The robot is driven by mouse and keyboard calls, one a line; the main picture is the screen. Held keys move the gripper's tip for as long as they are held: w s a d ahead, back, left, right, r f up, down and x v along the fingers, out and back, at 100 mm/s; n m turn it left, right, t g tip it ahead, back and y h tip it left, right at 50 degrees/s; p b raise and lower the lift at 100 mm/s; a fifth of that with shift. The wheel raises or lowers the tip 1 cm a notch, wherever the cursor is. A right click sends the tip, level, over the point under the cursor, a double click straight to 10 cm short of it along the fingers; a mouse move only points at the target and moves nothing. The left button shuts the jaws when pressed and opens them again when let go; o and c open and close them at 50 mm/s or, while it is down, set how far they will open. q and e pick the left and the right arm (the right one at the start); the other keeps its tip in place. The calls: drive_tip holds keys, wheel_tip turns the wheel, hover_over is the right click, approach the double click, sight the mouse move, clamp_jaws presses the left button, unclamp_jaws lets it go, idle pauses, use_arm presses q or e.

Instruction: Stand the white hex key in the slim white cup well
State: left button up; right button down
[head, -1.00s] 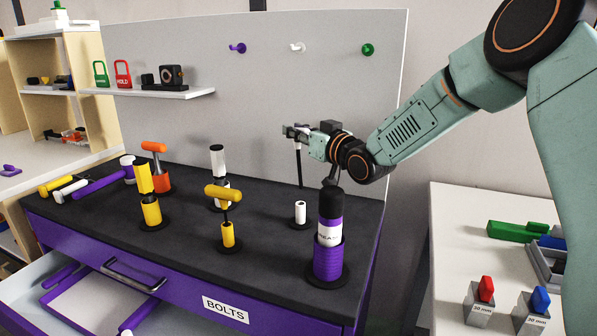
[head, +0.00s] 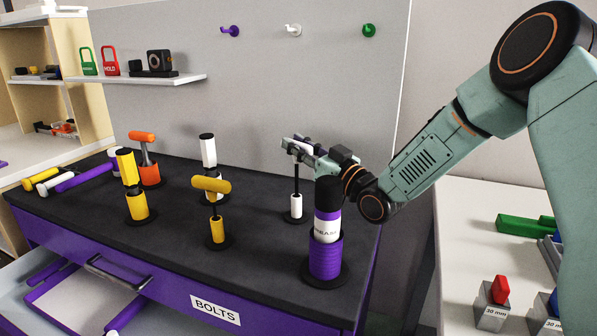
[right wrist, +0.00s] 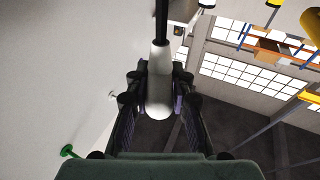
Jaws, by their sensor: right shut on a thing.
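My right gripper (head: 305,148) is shut on the white handle of the white hex key, above the back right of the black bench top. The handle (right wrist: 160,85) shows between the two fingers in the right wrist view. The key's dark shaft (head: 297,178) hangs about upright. Its lower end meets the mouth of the slim white cup well (head: 296,207), and the tip is out of sight there, seemingly inside. The cup well stands upright on a dark round base. My left gripper is not in view.
A purple holder with a black-topped bottle (head: 325,250) stands close in front of the white cup well. A yellow T-handled key (head: 212,186), a yellow tool (head: 128,168), a white tool (head: 208,150) and an orange tool (head: 142,137) stand to the left. An open drawer (head: 80,285) juts out front left.

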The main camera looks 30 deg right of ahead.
sight(296, 162)
drive_tip(key=shift+s+a+f, duration=0.1)
drive_tip(key=shift+a+f, duration=0.15)
drive_tip(key=shift+f, duration=0.25)
wheel_tip(296, 162, down, 3)
drive_tip(key=shift+s+d+r+b, duration=0.1)
drive_tip(key=shift+d+r+b, duration=0.05)
drive_tip(key=shift+b, duration=0.35)
drive_tip(key=shift+w, duration=0.25)
drive_tip(key=shift+s, duration=0.3)
drive_tip(key=c, duration=1.5)
unclamp_jaws()
drive_tip(key=shift+f, duration=0.2)
drive_tip(key=shift+c, duration=0.2)
drive_tip(key=o, duration=0.4)
drive_tip(key=shift+w+f, duration=0.1)
drive_tip(key=shift+w, duration=0.1)
drive_tip(key=shift+s, duration=0.15)
